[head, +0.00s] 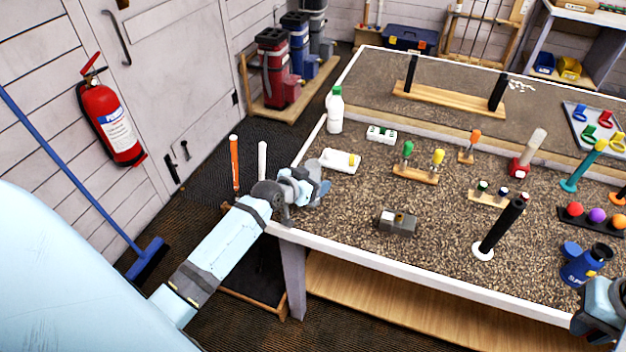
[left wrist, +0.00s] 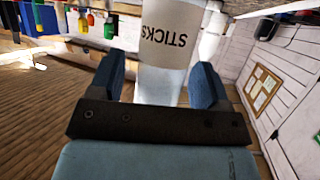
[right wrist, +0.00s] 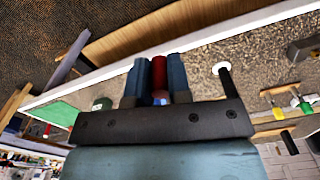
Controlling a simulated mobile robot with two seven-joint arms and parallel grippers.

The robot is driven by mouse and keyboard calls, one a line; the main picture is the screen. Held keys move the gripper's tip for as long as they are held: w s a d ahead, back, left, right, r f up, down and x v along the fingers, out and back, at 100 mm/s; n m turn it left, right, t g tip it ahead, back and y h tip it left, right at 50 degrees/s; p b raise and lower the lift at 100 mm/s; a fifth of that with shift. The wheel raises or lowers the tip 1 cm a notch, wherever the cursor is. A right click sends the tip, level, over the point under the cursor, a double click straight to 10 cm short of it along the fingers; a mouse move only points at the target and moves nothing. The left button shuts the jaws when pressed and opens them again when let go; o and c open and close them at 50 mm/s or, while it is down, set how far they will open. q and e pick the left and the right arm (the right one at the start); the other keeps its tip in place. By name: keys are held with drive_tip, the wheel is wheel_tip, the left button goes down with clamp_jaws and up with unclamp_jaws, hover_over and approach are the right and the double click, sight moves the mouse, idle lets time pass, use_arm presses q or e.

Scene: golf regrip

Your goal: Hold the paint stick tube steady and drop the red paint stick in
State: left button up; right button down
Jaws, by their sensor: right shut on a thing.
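The paint stick tube (left wrist: 165,60), a pale cylinder with a white label reading STICKS, stands between the fingers of my left gripper (left wrist: 157,85) in the left wrist view. The fingers are spread on either side of it, with small gaps showing. In the head view my left gripper (head: 318,192) is at the table's left corner, partly hiding the tube (head: 312,168). The red paint stick (right wrist: 159,73) is clamped between the fingers of my right gripper (right wrist: 158,80) in the right wrist view. In the head view my right arm shows at the lower right edge; the stick is out of sight there.
A black upright grip (head: 500,228) stands on a white base near the table's front edge. A grey vise (head: 396,222) sits mid-table. A white bottle (head: 335,110), a blue container (head: 585,264) and several tools on wooden stands surround open tabletop.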

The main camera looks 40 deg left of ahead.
use_arm(q)
drive_tip(key=v, duration=1.2)
use_arm(e)
drive_tip(key=shift+r+p, duration=0.85)
drive_tip(key=shift+p, duration=0.05)
drive_tip(key=shift+r+p, duration=0.85)
use_arm(q)
drive_tip(key=s+d+f+g, duration=0.1)
drive_tip(key=s+d+f, duration=0.4)
drive_tip(key=s+d, duration=0.2)
drive_tip(key=s+d+f+m+g+h, duration=0.1)
drive_tip(key=s+d+f, duration=0.5)
drive_tip(key=d, duration=0.5)
drive_tip(key=s, duration=0.2)
drive_tip(key=shift+s+d+f, duration=0.2)
drive_tip(key=shift+s+d, duration=0.15)
